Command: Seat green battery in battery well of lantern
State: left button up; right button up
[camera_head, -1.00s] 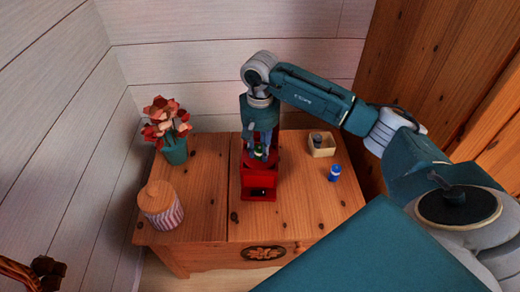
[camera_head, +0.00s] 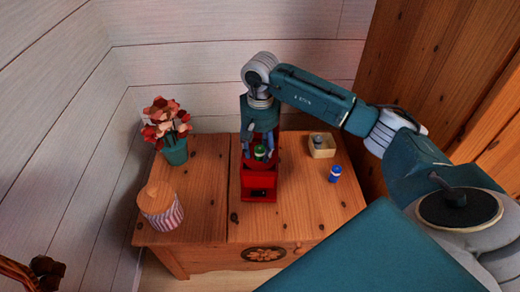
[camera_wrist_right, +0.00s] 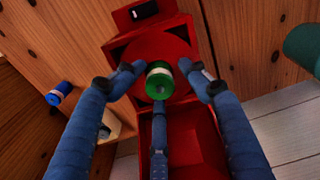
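The red lantern (camera_head: 259,188) lies on the wooden chest, its red housing open; it fills the middle of the right wrist view (camera_wrist_right: 150,48). The green battery (camera_head: 260,153) with a pale end stands at the lantern's round red part; in the right wrist view its end (camera_wrist_right: 159,80) faces the camera. How deep it sits in the well is hidden. My right gripper (camera_head: 259,155) is over the lantern with its fingers spread around the battery. In the right wrist view, gaps show between the side fingertips (camera_wrist_right: 160,78) and the battery. My left gripper is out of view.
A flower pot (camera_head: 174,151) and a striped jar (camera_head: 160,208) stand at left. Walls close off the back.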

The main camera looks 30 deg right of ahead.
aim_at(260, 149)
jog(key=shift+s+a+f, duration=0.2)
jog(key=shift+s+f, duration=0.15)
jog(key=shift+f, duration=0.2)
jog(key=shift+r, duration=0.15)
jog(key=shift+r+p, duration=0.45)
jog(key=shift+p, duration=0.2)
pick_arm(q)
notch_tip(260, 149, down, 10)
jog(key=p, duration=0.1)
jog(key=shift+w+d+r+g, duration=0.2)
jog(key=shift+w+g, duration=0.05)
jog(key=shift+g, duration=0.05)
pick_arm(e)
notch_tip(260, 149, up, 12)
jog(key=shift+w+d, duration=0.2)
jog(key=shift+w, duration=0.05)
jog(key=shift+r, duration=0.1)
